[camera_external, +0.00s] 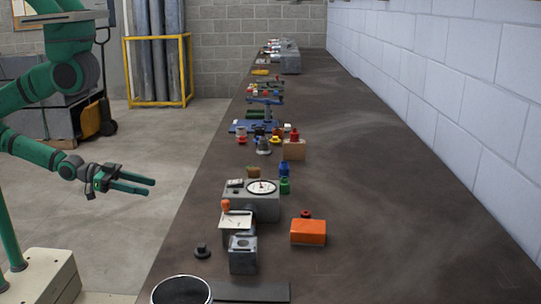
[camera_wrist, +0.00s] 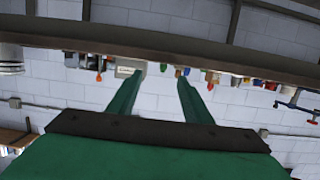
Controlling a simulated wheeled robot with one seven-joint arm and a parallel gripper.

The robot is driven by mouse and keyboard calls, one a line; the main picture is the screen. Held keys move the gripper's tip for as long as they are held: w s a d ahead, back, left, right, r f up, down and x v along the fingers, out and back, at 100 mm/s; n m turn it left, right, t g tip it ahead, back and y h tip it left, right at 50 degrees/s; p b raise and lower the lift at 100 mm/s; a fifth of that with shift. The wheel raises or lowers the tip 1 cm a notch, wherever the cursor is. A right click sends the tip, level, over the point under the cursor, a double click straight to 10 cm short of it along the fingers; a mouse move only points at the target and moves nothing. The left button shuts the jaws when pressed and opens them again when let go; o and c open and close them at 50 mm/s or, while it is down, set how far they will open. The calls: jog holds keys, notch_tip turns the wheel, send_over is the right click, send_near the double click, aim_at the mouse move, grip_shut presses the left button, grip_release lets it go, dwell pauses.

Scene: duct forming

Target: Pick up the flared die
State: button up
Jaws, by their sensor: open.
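My gripper (camera_external: 149,187) is open and empty, off the left side of the long dark bench (camera_external: 390,215), with its fingers pointing right toward it. In the wrist view my gripper (camera_wrist: 161,77) shows two green fingers spread apart, with nothing between them. A grey flared piece (camera_external: 264,146), wider at its base, stands on the bench among small coloured parts; it looks like the flared die. A small black piece with a wide base (camera_external: 202,251) stands near the bench's left edge, so I cannot be fully sure which is the die. The gripper touches neither.
A dial gauge box (camera_external: 252,203), a grey block (camera_external: 243,256), an orange box (camera_external: 309,232) and a round dark-topped container (camera_external: 181,291) stand on the near bench. The bench's right side is clear along the wall.

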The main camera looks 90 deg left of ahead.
dwell(0.4)
jog(key=shift+o, duration=0.7)
